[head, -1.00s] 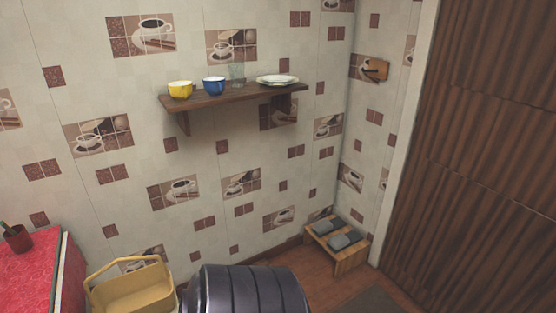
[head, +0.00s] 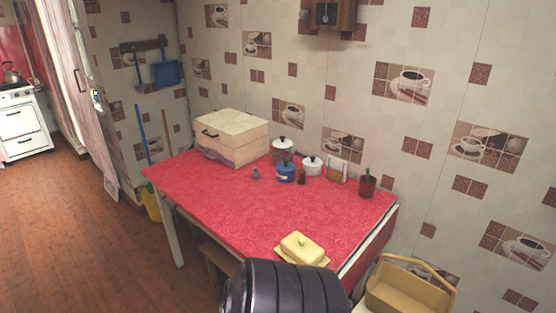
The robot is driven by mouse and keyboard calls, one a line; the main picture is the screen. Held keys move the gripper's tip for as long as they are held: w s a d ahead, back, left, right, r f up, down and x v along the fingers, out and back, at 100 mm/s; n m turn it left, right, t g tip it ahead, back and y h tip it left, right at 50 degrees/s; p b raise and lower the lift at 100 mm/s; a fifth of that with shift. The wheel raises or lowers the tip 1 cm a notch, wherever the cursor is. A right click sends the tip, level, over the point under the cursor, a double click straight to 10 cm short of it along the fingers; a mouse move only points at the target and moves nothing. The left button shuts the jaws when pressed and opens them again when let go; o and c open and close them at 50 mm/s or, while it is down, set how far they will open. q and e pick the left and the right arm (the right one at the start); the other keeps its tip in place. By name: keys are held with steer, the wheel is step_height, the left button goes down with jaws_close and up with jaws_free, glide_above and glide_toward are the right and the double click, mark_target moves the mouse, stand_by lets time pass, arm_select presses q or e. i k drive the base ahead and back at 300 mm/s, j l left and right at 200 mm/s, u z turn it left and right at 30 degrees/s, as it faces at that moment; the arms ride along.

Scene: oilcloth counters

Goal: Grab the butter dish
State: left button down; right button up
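A yellow butter dish (head: 302,249) with a knobbed lid sits on its base near the front edge of the red oilcloth table (head: 228,213). It is in the lower middle of the head view. A dark ribbed part of my own body stands just in front of it and comes close to it in the picture. Neither of my grippers shows in the head view.
A wooden box (head: 232,138) stands at the table's back left. Canisters (head: 286,170), a napkin holder (head: 337,170) and a dark red pot (head: 367,183) line the wall side. A yellow basket (head: 408,291) is at lower right. The table's middle is clear, and open floor (head: 90,240) lies left.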

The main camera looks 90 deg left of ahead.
mark_target(295, 248)
steer(key=u, duration=2.55)
